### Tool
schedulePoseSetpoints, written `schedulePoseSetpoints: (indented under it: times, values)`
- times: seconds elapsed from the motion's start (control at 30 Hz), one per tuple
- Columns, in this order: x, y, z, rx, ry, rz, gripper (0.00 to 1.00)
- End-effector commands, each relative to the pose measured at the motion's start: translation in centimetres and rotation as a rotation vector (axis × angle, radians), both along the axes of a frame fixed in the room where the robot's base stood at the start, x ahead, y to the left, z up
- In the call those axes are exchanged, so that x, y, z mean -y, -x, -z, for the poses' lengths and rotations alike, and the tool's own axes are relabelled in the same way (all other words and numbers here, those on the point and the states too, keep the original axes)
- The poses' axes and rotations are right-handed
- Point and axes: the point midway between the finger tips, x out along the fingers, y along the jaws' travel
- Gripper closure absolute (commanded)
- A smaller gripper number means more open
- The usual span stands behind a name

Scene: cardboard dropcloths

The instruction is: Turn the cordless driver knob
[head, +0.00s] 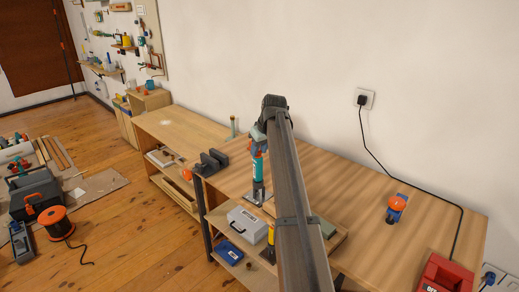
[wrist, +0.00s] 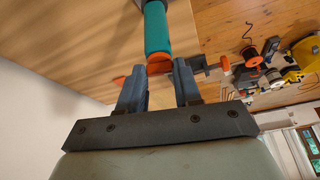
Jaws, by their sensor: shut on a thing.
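The cordless driver is a teal cylinder (wrist: 157,30) with an orange knob (wrist: 160,66) at its end. In the head view the driver (head: 258,172) stands upright over a grey metal base on the workbench, partly hidden by my arm. My gripper (wrist: 161,71) is shut on the orange knob, with one dark finger on each side of it. In the head view my gripper (head: 258,148) is at the driver's top, and its fingers are too small to make out clearly.
A black vise (head: 210,162) sits at the bench's left end. An orange and blue tool (head: 396,207) and a red case (head: 446,276) are at the right, with a black cord beside them. A grey case (head: 247,225) lies on a lower shelf. The bench right of my arm is mostly clear.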

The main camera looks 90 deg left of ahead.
Motion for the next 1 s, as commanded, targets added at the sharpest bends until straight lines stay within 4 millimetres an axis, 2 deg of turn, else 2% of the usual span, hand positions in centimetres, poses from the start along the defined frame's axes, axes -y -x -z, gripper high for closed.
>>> schedulePoseSetpoints:
  times: [0.27,1.0]
  values:
    - [0.11,0.11,0.0,0.002,-0.002,0.085,0.97]
    - [0.15,0.74,-0.02,0.008,-0.004,0.613,0.97]
